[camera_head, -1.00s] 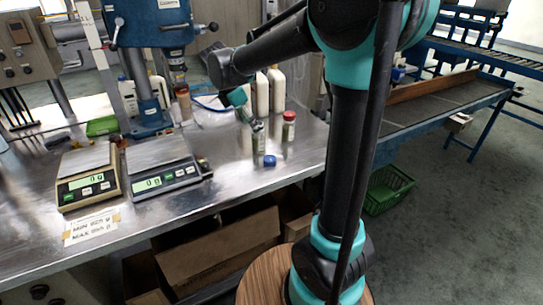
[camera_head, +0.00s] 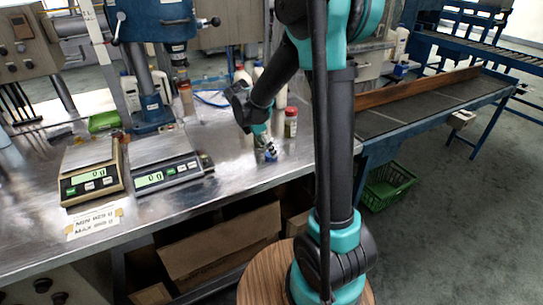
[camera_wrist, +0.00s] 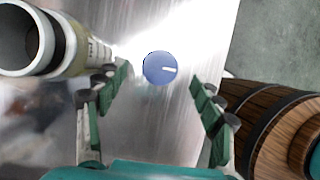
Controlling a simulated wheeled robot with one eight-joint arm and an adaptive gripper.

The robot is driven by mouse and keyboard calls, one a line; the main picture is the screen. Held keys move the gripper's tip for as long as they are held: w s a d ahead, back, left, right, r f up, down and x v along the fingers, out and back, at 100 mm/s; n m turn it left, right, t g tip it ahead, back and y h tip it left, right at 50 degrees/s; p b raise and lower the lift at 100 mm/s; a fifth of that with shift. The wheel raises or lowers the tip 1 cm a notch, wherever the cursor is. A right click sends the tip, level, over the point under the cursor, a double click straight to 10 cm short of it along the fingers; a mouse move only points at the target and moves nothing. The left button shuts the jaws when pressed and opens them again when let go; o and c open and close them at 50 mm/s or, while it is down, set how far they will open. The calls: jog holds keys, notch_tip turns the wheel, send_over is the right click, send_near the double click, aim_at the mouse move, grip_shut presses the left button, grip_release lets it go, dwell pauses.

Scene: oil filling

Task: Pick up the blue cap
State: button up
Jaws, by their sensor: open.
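The blue cap (camera_wrist: 159,68) lies on the metal table, round and with a pale mark on its top, in the wrist view. My gripper (camera_wrist: 162,80) is open, with one finger to the left of the cap and one to the right. Neither finger appears to touch it. In the head view my gripper (camera_head: 266,152) points down over the table, and the cap is mostly hidden by the fingers.
A red-capped bottle (camera_head: 291,123) stands just right of my gripper. Two scales (camera_head: 165,175) (camera_head: 92,184) stand on the left of the table (camera_head: 215,195). A drill press (camera_head: 152,105) stands behind them. The table's front edge is close to the cap.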

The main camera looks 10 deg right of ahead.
jog(key=x, duration=0.3)
jog(key=shift+f, duration=0.1)
jog(key=c, duration=0.8)
